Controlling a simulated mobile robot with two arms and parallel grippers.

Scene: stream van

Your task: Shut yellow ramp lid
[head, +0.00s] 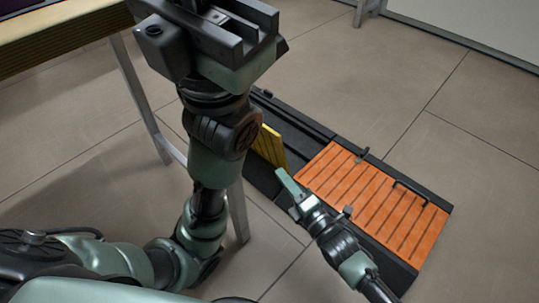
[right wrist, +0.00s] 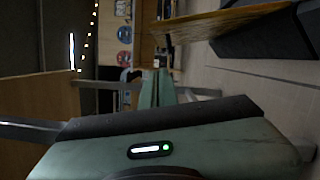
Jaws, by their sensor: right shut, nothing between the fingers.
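The yellow ramp lid (head: 270,146) stands raised, tilted up from the black ramp, partly hidden behind my left arm. In the right wrist view a yellow-orange panel that looks like this lid (right wrist: 225,20) runs across the top right, nearly edge-on. My right gripper (head: 288,184) is shut and empty, low over the ramp just right of and nearer than the lid; I cannot tell if it touches it. Its green fingers (right wrist: 156,88) show together in the right wrist view. My left arm's end (head: 215,40) is at the top; its fingertips are not clear.
An orange slatted lid (head: 365,195) with a dark handle (head: 411,190) lies flat on the black ramp (head: 435,232) right of the yellow lid. A table with metal legs (head: 143,95) stands at the left. Tiled floor (head: 480,150) is clear at the right.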

